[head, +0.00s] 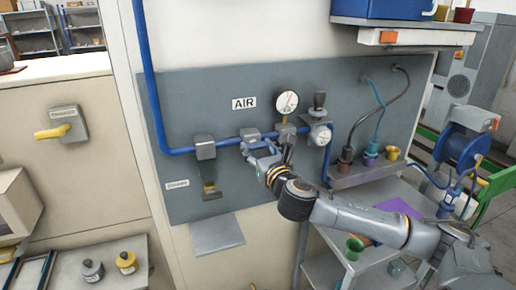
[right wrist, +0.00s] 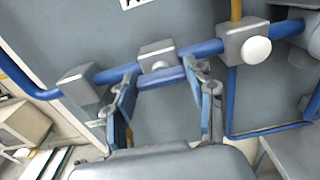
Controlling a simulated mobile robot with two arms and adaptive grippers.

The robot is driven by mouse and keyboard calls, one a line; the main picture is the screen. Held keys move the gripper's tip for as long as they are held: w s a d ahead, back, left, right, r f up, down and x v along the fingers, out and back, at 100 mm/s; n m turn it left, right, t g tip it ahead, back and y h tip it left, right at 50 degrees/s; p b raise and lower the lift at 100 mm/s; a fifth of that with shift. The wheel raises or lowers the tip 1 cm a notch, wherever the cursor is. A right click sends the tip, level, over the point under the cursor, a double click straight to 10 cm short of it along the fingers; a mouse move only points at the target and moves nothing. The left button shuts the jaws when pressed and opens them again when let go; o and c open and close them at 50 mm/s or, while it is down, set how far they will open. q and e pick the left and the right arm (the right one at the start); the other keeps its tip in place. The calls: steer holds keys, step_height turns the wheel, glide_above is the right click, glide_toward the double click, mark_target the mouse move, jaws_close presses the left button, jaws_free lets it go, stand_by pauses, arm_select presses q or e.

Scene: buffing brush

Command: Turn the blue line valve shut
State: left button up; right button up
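The blue pipe (head: 178,151) runs across the grey panel, and it also crosses the right wrist view (right wrist: 208,48). A grey valve body (head: 250,134) sits on it; in the right wrist view this valve (right wrist: 158,57) has a blue bar handle (right wrist: 160,78) lying roughly along the pipe. My right gripper (head: 266,156) is at this valve. In the right wrist view my right gripper (right wrist: 163,88) has its fingers spread, with the handle across the gap between them; whether they touch it is unclear. My left gripper is not in view.
Grey blocks (head: 204,148) and a pressure gauge (head: 287,102) sit along the pipe. A second round dial (head: 320,135) is just right of my gripper. A yellow-handled switch (head: 62,129) is on the left wall. A grey shelf (head: 215,233) juts out below.

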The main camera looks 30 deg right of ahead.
steer(key=shift+m, duration=0.4)
steer(key=m, duration=0.3)
steer(key=shift+m, duration=0.4)
steer(key=m, duration=0.4)
steer(key=shift+d+f+m, duration=0.1)
steer(key=shift+d+m, duration=0.05)
steer(key=shift+m, duration=0.15)
steer(key=m, duration=0.4)
steer(key=shift+f+m, duration=0.1)
steer(key=shift+m, duration=2.4)
steer(key=o, duration=1.2)
steer(key=shift+d, duration=0.1)
steer(key=shift+c, duration=0.2)
steer(key=shift+s, duration=0.1)
